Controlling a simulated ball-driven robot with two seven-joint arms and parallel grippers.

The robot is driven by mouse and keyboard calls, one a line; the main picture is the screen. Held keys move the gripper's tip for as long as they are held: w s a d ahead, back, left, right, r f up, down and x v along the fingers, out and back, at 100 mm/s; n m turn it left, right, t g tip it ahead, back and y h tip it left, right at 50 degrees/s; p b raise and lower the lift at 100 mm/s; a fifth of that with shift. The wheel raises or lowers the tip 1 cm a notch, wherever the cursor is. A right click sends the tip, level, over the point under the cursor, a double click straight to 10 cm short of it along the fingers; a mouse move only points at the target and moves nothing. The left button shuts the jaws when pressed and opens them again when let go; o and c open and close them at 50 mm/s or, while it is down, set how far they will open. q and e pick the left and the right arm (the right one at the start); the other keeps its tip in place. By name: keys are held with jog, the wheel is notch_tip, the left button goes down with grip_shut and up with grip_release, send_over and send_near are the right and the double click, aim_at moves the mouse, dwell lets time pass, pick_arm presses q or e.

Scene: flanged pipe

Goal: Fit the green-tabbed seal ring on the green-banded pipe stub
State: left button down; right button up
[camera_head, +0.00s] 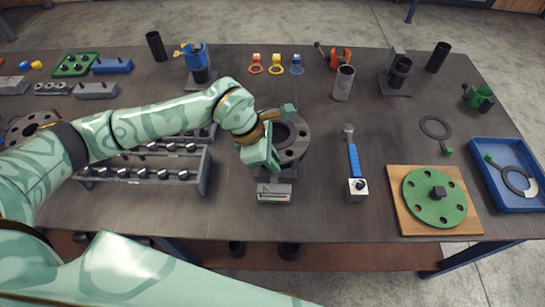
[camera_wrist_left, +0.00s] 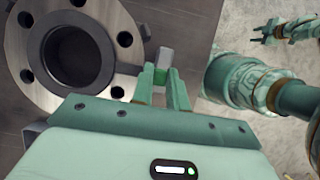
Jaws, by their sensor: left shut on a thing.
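A dark seal ring (camera_head: 423,123) with a green tab (camera_head: 446,151) lies flat on the table at right. I cannot make out a green band on any stub. My right gripper (camera_wrist_left: 265,33) shows small in the wrist view.
The blue tray (camera_head: 516,206) stands at the right edge, beside a green flange disc (camera_head: 418,208) on a wooden board. A blue-handled tool (camera_head: 353,160) and a small gauge block (camera_head: 272,193) lie near the front. Upright grey pipe (camera_head: 343,86) stands behind; a bolt rack (camera_head: 200,180) is at left.

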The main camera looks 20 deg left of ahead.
pick_arm(q)
jog(key=c, duration=1.3)
grip_release()
jog(key=d+p+v, duration=0.1)
jog(key=p+v, duration=0.2)
jog(key=v, duration=0.9)
jog(key=w+d+r+p+v, duration=0.1)
jog(key=d+p+v, duration=0.1)
jog(key=v, duration=1)
jog(key=shift+r+p, duration=0.5)
jog(key=shift+p, duration=0.35)
